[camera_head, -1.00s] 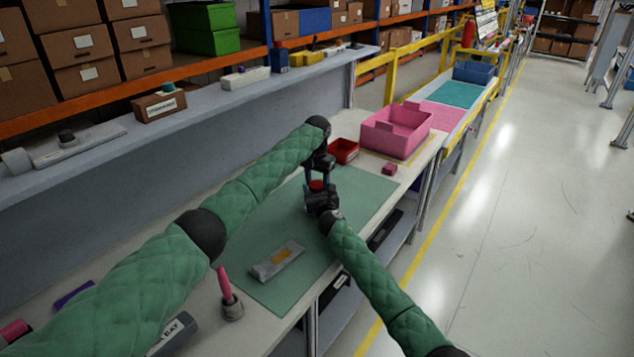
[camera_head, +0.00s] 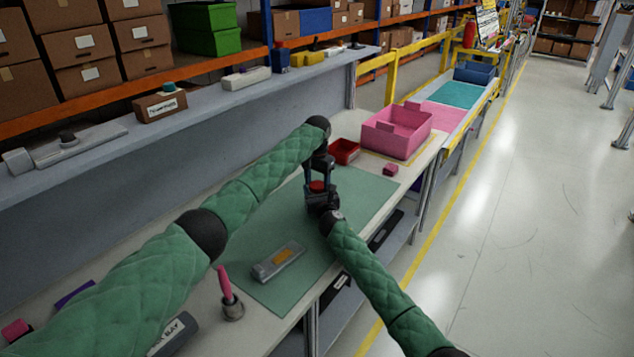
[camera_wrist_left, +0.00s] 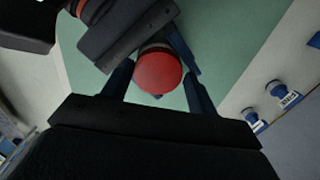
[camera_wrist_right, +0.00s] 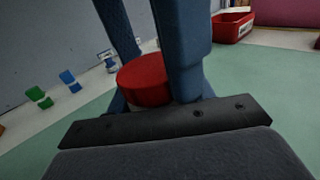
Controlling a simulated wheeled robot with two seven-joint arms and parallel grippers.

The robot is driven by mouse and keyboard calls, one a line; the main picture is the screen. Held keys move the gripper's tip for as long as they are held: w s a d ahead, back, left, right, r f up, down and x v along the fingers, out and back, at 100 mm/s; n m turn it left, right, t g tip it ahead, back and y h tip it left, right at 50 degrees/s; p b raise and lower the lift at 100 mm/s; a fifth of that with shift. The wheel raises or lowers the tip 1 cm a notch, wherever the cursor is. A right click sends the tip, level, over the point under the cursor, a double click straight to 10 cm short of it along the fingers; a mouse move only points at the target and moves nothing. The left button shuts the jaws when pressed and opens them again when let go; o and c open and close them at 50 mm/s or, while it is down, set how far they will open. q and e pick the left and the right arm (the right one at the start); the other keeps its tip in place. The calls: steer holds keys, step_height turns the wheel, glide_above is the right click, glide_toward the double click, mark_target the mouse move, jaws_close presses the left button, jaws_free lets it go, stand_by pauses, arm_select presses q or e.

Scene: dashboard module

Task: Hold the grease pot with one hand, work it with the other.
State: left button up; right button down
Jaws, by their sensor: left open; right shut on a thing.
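The grease pot shows as a red round top (camera_head: 317,186) above the green mat, its lower body hidden by my right gripper. My right gripper (camera_head: 322,200) comes in from the front and is shut on the pot. My left gripper (camera_head: 318,178) points down from above, open, its fingers either side of the red top. In the left wrist view the red top (camera_wrist_left: 158,72) lies between the spread left fingers. In the right wrist view the red top (camera_wrist_right: 145,82) stands near the palm, with the left fingers reaching down around it. I cannot tell whether they touch it.
A grey device with a yellow label (camera_head: 278,262) lies on the green mat (camera_head: 262,293). A cup with a pink-handled tool (camera_head: 231,307) stands at the near edge. A red bin (camera_head: 345,152), pink bin (camera_head: 395,135) and small pink block (camera_head: 390,169) are beyond the mat.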

arm_select(q)
steer(key=shift+s+d, duration=0.15)
steer(key=shift+d, duration=0.1)
